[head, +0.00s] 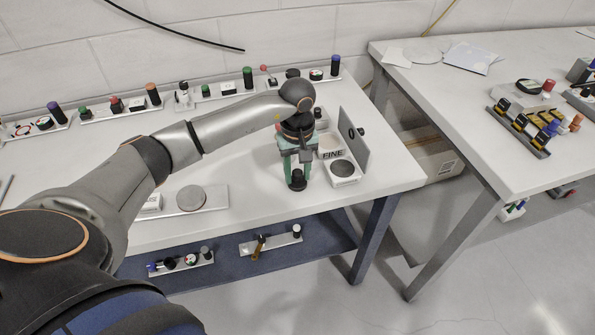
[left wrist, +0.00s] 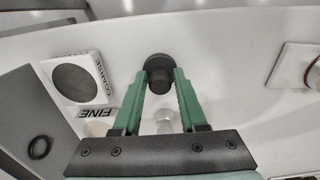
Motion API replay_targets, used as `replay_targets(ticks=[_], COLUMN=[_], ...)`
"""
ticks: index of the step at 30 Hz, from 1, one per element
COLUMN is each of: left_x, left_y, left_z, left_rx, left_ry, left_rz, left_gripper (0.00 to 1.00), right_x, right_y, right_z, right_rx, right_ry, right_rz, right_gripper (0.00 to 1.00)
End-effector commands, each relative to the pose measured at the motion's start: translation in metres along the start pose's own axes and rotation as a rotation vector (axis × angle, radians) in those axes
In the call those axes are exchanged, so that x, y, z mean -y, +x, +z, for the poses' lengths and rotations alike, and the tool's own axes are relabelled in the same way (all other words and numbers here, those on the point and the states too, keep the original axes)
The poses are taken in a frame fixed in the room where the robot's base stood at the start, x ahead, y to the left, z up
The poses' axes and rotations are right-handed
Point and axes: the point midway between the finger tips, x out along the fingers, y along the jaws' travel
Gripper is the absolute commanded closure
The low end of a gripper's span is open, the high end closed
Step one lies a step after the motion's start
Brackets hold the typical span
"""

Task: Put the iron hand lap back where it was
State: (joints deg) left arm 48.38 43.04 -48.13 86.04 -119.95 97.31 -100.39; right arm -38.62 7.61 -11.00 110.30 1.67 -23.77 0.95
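My left gripper (head: 297,172) is over the front right part of the white bench. Its green fingers close on the dark knob of a black, round-based piece, which I take for the iron hand lap (head: 297,183). In the left wrist view the lap (left wrist: 158,64) sits between the fingertips, its disc beyond them; I cannot tell whether it touches the bench. Right of the gripper are a white block with a dark round face (head: 343,168), marked COARSE in the left wrist view, and a plate marked FINE (head: 332,153). My right gripper is not in view.
A grey upright panel (head: 354,138) stands behind the blocks. A pale base with a grey disc (head: 191,198) lies to the left. Several tool racks line the wall. Bare bench (head: 385,180) lies right of the blocks; a second table (head: 430,75) stands further right.

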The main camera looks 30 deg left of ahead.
Motion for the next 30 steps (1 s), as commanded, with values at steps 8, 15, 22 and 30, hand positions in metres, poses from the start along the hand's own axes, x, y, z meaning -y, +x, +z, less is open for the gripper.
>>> replay_targets(ticks=[8,15,22,30], left_x=[0.0,0.0,-0.001,-0.001], left_y=[0.0,-0.007,-0.051,-0.104], left_z=[0.0,0.0,-0.001,-0.001], left_rx=[0.0,-0.001,-0.005,-0.003], left_ry=[0.0,0.0,0.0,-0.001], left_rz=[0.0,0.0,0.004,0.003], left_gripper=[0.39,0.39,0.39,0.39], right_x=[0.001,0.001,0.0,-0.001], right_y=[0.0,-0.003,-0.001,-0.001], right_z=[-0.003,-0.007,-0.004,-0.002], right_rx=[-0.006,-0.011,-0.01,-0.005], right_ry=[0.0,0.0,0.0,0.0], right_rz=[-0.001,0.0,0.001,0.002], right_gripper=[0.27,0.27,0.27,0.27])
